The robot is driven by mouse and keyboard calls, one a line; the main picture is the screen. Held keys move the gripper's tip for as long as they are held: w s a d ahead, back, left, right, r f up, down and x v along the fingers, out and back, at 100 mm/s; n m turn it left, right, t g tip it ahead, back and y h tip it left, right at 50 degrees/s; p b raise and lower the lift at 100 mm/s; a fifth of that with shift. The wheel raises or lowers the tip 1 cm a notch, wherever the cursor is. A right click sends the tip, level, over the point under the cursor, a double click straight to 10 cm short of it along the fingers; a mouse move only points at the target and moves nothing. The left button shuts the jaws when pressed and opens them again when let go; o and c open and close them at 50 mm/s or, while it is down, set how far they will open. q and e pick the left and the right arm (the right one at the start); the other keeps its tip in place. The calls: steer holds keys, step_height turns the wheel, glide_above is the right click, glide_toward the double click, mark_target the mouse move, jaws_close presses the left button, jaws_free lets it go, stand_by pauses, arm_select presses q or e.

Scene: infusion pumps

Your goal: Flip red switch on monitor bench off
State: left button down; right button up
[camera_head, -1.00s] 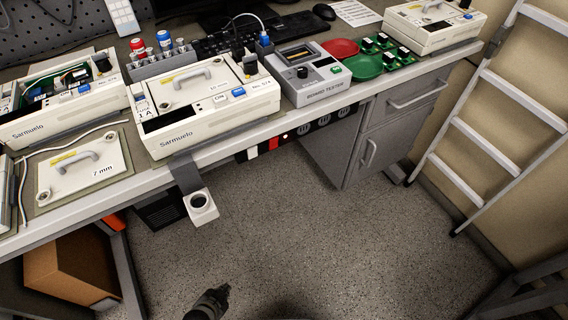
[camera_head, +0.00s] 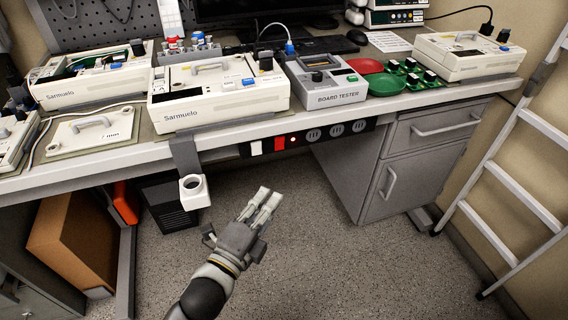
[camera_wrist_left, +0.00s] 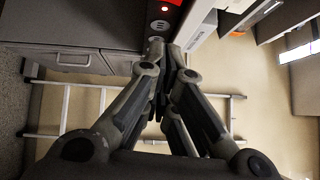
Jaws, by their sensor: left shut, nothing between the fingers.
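The red switch (camera_head: 279,143) is on the dark power strip (camera_head: 310,136) under the front edge of the bench (camera_head: 330,107). A white switch (camera_head: 256,148) is to its left and a small lit red light (camera_head: 293,139) to its right. My left gripper (camera_head: 268,194) is in front of and below the strip, apart from it, with its fingers together and empty. In the left wrist view the fingers (camera_wrist_left: 168,50) point at the strip, whose lit red light (camera_wrist_left: 166,9) shows at the top edge. My right gripper is in neither view.
Sarmuelo pumps (camera_head: 215,98) and a board tester (camera_head: 328,84) stand on the bench. A drawer cabinet (camera_head: 425,150) and a ladder (camera_head: 520,180) are at the right.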

mark_target(280, 143)
arm_select(q)
steer(key=shift+s+r, duration=0.15)
steer(key=shift+r, duration=0.35)
steer(key=w+a+x, duration=0.1)
steer(key=a+x, duration=0.1)
steer(key=x, duration=1.1)
steer(key=shift+a+r, duration=0.15)
steer(key=shift+a, duration=0.05)
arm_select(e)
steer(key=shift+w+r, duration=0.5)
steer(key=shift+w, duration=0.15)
arm_select(q)
steer(key=shift+w, duration=0.15)
